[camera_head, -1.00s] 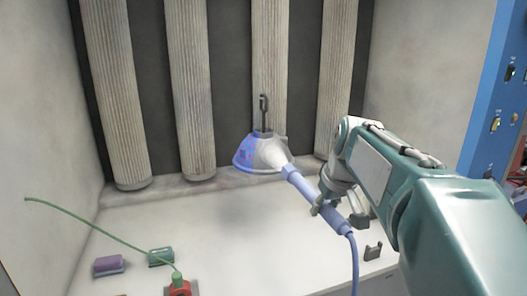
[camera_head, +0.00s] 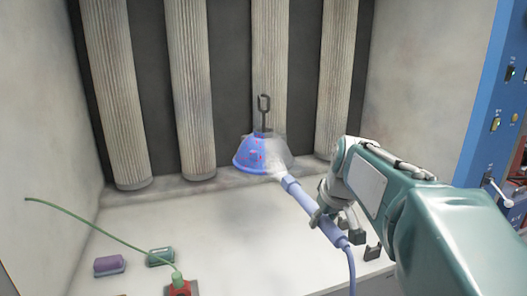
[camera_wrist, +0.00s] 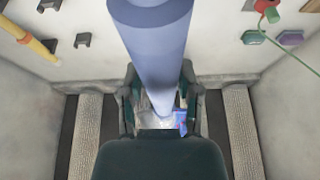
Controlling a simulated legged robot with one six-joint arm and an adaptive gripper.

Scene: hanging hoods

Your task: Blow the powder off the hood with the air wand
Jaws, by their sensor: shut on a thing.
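The hood (camera_head: 250,155) is a small bell shape hanging from a hook (camera_head: 264,110) in front of the filter columns. Its left part shows bare blue with red marks; its right part is pale and whitish. The blue air wand (camera_head: 304,197) points up and left at the hood, with a pale plume between its tip and the hood. My gripper (camera_head: 335,218) is shut on the wand's handle, to the lower right of the hood. In the wrist view the wand (camera_wrist: 155,45) runs between my fingers (camera_wrist: 160,100), and a bit of the blue hood (camera_wrist: 181,121) shows beyond it.
Purple (camera_head: 108,265) and green (camera_head: 160,256) blocks lie on the white floor at lower left, beside a red-based thing (camera_head: 179,286) with a long green rod. A dark holder (camera_head: 373,252) stands right of the wand. A blue panel (camera_head: 490,100) stands at far right. Mid-floor is clear.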

